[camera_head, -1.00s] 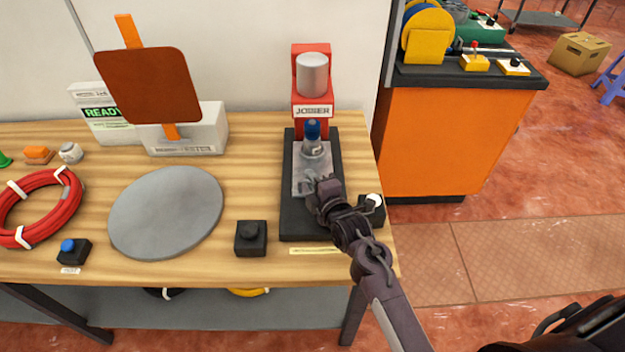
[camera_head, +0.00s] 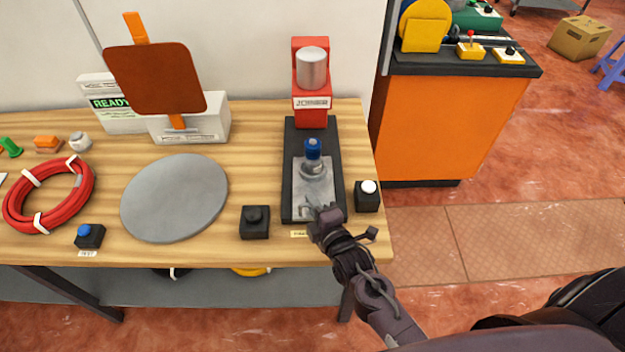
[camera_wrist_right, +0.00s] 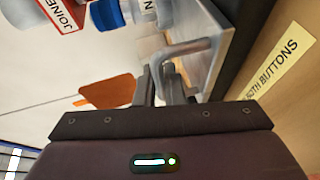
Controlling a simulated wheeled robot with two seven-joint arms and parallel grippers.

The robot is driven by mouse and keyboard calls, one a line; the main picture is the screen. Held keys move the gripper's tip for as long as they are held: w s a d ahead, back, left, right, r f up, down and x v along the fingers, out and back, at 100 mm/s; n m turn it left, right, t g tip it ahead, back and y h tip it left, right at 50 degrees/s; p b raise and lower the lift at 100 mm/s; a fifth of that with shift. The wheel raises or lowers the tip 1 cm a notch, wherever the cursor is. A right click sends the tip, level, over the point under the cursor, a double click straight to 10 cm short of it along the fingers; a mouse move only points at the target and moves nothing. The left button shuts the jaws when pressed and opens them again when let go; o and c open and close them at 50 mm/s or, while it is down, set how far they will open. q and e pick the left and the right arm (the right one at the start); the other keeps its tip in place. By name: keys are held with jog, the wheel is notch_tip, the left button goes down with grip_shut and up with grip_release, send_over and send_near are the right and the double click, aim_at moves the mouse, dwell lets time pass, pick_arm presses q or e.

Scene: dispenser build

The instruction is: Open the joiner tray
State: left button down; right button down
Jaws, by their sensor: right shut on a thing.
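The joiner (camera_head: 312,115) is a red press with a grey cylinder, at the back of a black base (camera_head: 289,165). Its tray (camera_head: 300,190) is a grey metal plate lying out at the base's front edge. A grey part with a blue top (camera_head: 313,160) stands upright on the tray. My right gripper (camera_head: 320,212) is at the tray's front, shut on its handle. In the right wrist view, the fingers (camera_wrist_right: 155,85) close around the grey handle (camera_wrist_right: 185,49) on the tray's front face (camera_wrist_right: 208,45). My left gripper is not in view.
Black button boxes stand left (camera_head: 254,222) and right (camera_head: 367,198) of the base. A grey disc (camera_head: 175,197) and a red coil (camera_head: 80,190) lie further left. An orange cabinet (camera_head: 440,130) stands right of the bench. Floor space is free in front.

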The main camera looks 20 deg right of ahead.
jog(key=shift+s+a+p, duration=0.25)
jog(key=shift+s+p, duration=0.1)
jog(key=shift+s, duration=0.65)
jog(key=shift+s+a+p, duration=0.25)
jog(key=shift+s+p, duration=0.05)
jog(key=shift+s, duration=0.65)
jog(key=c, duration=1.5)
grip_release()
jog(key=shift+c, duration=0.2)
jog(key=b+v, duration=0.1)
jog(key=v, duration=0.5)
jog(key=shift+s+f, duration=0.1)
jog(key=shift+s, duration=0.2)
jog(key=shift+s+d+r, duration=0.15)
jog(key=shift+s+r, duration=0.05)
jog(key=shift+s, duration=0.35)
